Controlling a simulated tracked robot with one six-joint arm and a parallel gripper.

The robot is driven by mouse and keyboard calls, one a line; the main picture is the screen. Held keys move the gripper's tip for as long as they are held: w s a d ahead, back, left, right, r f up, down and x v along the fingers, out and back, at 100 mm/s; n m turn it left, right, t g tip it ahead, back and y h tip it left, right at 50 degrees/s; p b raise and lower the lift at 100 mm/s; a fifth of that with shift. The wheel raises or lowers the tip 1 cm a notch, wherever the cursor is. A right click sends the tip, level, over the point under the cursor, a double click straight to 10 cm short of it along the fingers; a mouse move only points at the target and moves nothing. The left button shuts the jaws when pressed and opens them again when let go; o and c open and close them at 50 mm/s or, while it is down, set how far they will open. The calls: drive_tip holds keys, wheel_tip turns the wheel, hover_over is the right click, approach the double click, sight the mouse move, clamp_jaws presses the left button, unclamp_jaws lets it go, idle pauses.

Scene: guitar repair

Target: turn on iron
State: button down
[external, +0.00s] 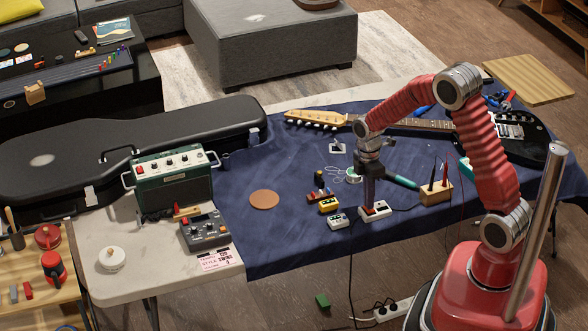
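A small white box with a red switch (376,211) lies on the blue cloth near the table's front edge. A teal-handled tool that looks like the soldering iron (402,181) lies to its right and behind it. My gripper (370,201) points straight down just over the left part of the box. Its fingers look like one narrow dark column, so their opening does not show. Whether the fingertips touch the box or the switch cannot be told. Part of the box is hidden behind them, and the switch's position is too small to read.
A wooden block with upright screwdrivers (436,192) stands right of the box. Small pedals, a yellow one (328,205) and a white one (338,221), stand to its left. An electric guitar (510,135) lies behind. A round brown disc (264,199) lies on open cloth.

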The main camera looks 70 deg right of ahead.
idle(0.3)
wheel_tip(320, 180, up, 14)
drive_tip(key=w+d, duration=0.1)
drive_tip(key=shift+w+d+f, duration=0.15)
drive_tip(key=shift+w+d, duration=0.05)
idle(0.4)
drive_tip(key=shift+s+a+r, duration=0.2)
drive_tip(key=shift+s+a, duration=0.25)
drive_tip(key=shift+f, duration=0.15)
drive_tip(key=f, duration=0.4)
drive_tip(key=s+a+f, duration=0.1)
drive_tip(key=f, duration=0.8)
drive_tip(key=shift+s+a+f, duration=0.2)
drive_tip(key=shift+f, duration=0.1)
